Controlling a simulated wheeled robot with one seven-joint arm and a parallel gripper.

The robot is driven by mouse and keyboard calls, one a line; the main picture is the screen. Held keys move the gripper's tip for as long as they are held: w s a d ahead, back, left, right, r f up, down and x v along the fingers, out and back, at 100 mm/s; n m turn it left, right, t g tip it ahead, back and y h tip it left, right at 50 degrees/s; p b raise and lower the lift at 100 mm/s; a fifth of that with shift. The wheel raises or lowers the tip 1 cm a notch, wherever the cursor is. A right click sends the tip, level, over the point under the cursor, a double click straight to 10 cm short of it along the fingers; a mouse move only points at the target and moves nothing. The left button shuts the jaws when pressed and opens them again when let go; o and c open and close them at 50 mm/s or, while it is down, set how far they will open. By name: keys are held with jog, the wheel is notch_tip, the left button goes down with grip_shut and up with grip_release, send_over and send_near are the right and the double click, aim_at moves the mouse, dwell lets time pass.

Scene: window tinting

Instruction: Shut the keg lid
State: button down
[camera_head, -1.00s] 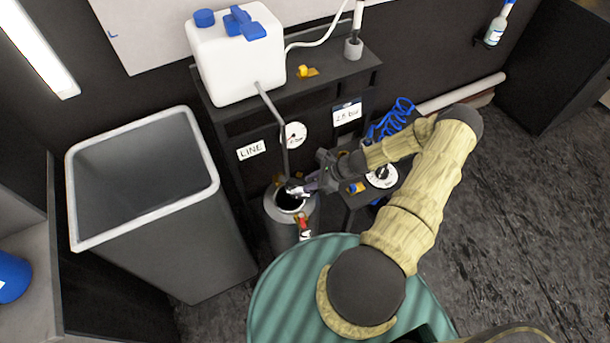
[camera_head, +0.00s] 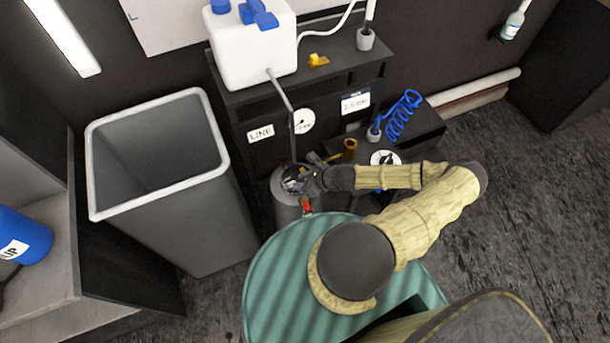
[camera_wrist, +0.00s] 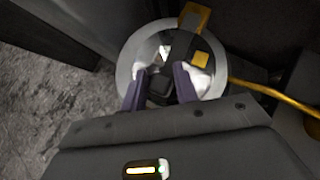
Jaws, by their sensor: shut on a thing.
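The keg (camera_head: 286,213) is a grey metal cylinder on the floor between the bin and the green-topped part in front. Its round top with a pale rim (camera_wrist: 127,62) fills the middle of the wrist view. My gripper (camera_head: 294,184) is over the keg's mouth and hides much of it in the head view. In the wrist view its two purple fingers with whitish tips (camera_wrist: 173,82) are closed around a dark piece, which looks like the keg lid (camera_wrist: 180,88). I cannot tell whether the lid is seated on the rim.
A tall open grey bin (camera_head: 160,210) stands left of the keg. Behind is a black shelf unit with a white tank (camera_head: 250,55) and a thin grey pipe (camera_head: 292,125) coming down beside the keg. A red valve handle (camera_head: 307,207) is at the keg's front. Floor at right is clear.

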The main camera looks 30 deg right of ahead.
jog(key=shift+s+a, duration=0.15)
jog(key=shift+a, duration=0.75)
jog(key=shift+f, duration=0.1)
jog(key=c, duration=1.2)
grip_release()
jog(key=shift+c, duration=0.2)
jog(key=shift+d, duration=0.15)
jog(key=shift+s+d+r, duration=0.3)
jog(key=shift+r, duration=0.2)
jog(key=b+v, duration=0.1)
jog(key=v, duration=1.5)
jog(key=shift+w+a, duration=0.1)
